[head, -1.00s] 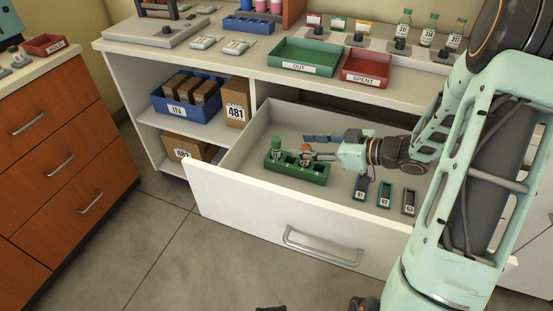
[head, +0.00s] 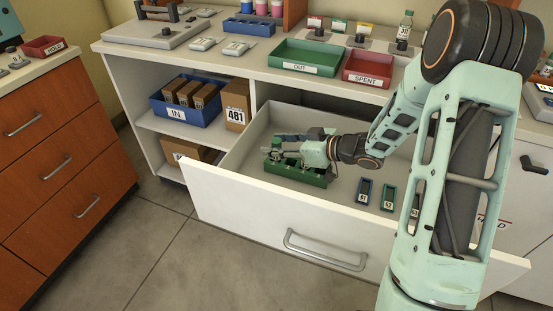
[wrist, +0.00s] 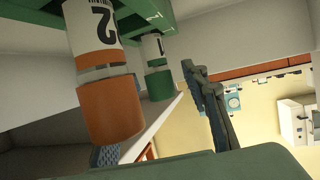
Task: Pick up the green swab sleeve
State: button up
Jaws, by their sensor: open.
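A slim green sleeve (head: 388,197) lies on the open drawer's floor, between a blue sleeve (head: 364,190) and a dark one partly hidden by my arm. My gripper (head: 272,150) is open over the green rack (head: 296,175), well to the left of the green sleeve and not touching it. The green sleeve cannot be made out there.
The drawer (head: 250,215) is pulled out, with a front wall and handle. Above it on the counter stand the green OUT tray (head: 305,70) and the red SPENT tray (head: 368,79). A blue IN bin (head: 178,113) and boxes sit on the left shelf. The drawer floor right of the rack has free room.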

jog(key=shift+c, duration=0.7)
jog(key=c, duration=0.8)
jog(key=shift+r, duration=0.1)
